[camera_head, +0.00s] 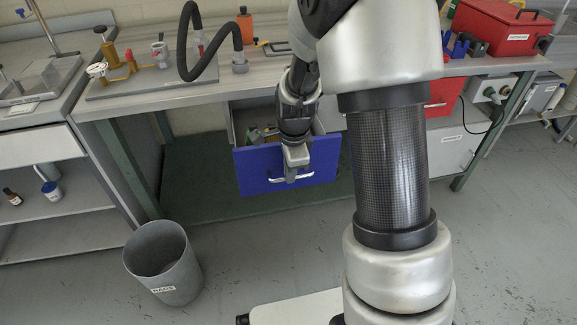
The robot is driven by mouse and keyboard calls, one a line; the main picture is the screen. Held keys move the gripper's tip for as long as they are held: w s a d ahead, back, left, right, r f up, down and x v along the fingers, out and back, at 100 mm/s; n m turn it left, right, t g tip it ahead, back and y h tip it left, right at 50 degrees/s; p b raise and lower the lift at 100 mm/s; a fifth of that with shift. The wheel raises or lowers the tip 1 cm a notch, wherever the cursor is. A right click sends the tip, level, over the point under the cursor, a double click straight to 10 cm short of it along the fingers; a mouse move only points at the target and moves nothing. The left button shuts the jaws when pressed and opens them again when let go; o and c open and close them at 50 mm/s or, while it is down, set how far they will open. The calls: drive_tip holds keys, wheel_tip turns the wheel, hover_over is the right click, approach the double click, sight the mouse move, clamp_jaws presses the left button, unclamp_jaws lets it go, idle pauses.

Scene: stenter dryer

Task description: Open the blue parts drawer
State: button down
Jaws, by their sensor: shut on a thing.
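The blue parts drawer (258,168) hangs under the grey workbench, left of my arm in the head view. It stands pulled out from the bench, and some small parts show inside behind its front. My gripper (291,176) points down in front of the drawer front and is shut on the drawer's pale metal handle (306,176). The fingertips themselves are small and partly hidden by the gripper body. My arm covers the area right of the drawer.
A grey bin (163,262) stands on the floor at left. On the bench are a black hose (187,45), brass fittings (117,67) and a red toolbox (503,25). A red drawer (443,96) is right of my arm. Floor between bin and drawer is clear.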

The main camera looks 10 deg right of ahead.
drive_tip(key=shift+s, duration=0.35)
drive_tip(key=c, duration=1.8)
unclamp_jaws()
drive_tip(key=shift+c, duration=0.2)
drive_tip(key=shift+r, duration=0.1)
drive_tip(key=s+r+p, duration=0.3)
drive_tip(key=r+p, duration=0.1)
drive_tip(key=r, duration=1.3)
drive_tip(key=shift+s+p, duration=0.15)
drive_tip(key=shift+p, duration=0.25)
